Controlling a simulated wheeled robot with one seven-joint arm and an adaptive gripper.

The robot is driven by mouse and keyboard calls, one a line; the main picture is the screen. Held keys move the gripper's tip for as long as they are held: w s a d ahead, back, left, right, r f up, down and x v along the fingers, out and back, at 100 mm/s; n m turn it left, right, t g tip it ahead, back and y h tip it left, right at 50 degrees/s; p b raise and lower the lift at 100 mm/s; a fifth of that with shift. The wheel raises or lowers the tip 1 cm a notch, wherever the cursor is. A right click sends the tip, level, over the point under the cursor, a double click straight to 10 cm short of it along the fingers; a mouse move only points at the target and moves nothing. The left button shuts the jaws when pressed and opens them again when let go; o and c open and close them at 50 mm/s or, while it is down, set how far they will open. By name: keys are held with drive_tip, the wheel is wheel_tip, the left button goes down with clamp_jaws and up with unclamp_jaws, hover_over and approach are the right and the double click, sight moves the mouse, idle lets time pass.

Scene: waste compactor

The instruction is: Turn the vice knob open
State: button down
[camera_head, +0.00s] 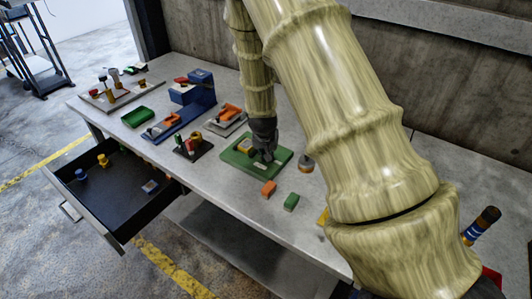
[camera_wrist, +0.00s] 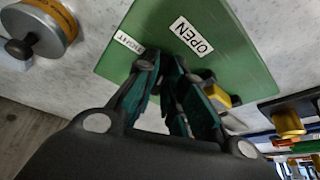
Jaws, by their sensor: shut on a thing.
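A green board (camera_head: 240,170) lies on the workbench. In the wrist view the green board (camera_wrist: 245,60) carries a white OPEN label (camera_wrist: 191,36) and a second, smaller label (camera_wrist: 129,42), partly covered and seeming to read SHUT. My gripper (camera_head: 264,155) points down onto this board. In the wrist view my gripper (camera_wrist: 162,62) has its fingertips close together beside the two labels, shut on a small dark thing that seems to be the vice knob. The fingers hide nearly all of the knob, so its turn angle cannot be told.
An orange block (camera_head: 268,188) and a green block (camera_head: 291,202) lie in front of the board. A round grey and orange piece (camera_head: 306,163) is close on its right. A blue stand (camera_head: 193,92) is further left. A drawer (camera_head: 115,190) is open at left.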

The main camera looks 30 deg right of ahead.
drive_tip(key=m+g+h+p, duration=0.1)
drive_tip(key=m+p, duration=0.1)
drive_tip(key=m, duration=0.2)
drive_tip(key=shift+w+r+m, duration=0.1)
drive_tip(key=shift+w+m, duration=0.05)
drive_tip(key=shift+m, duration=0.25)
drive_tip(key=shift+g, duration=0.3)
drive_tip(key=c, duration=1.5)
unclamp_jaws()
drive_tip(key=shift+d, duration=0.2)
drive_tip(key=shift+a, duration=0.1)
drive_tip(key=shift+a+r, duration=0.25)
drive_tip(key=shift+r, duration=0.05)
drive_tip(key=v, duration=1.1)
